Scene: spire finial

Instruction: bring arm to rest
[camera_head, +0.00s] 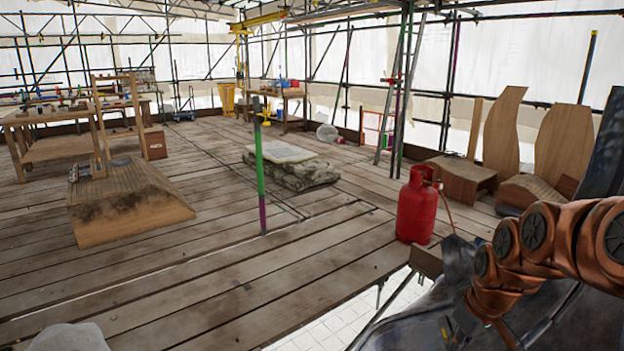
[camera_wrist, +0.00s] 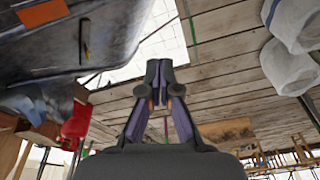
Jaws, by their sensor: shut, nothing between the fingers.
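My gripper (camera_wrist: 158,70) shows in the wrist view. Its two dark fingers lean together and meet at the tips, with nothing between them. Bare wooden boards and a bright white gap lie behind the fingertips. In the head view my copper-coloured arm (camera_head: 560,240) is folded at the right edge, over dark sheeting. The gripper itself cannot be made out in the head view.
A red gas cylinder (camera_head: 416,208) stands left of my arm, by an open gap in the planks (camera_head: 345,318). White sacks (camera_wrist: 288,68) show at right in the wrist view. A striped pole (camera_head: 259,165) stands mid-floor. Planks around it are largely clear.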

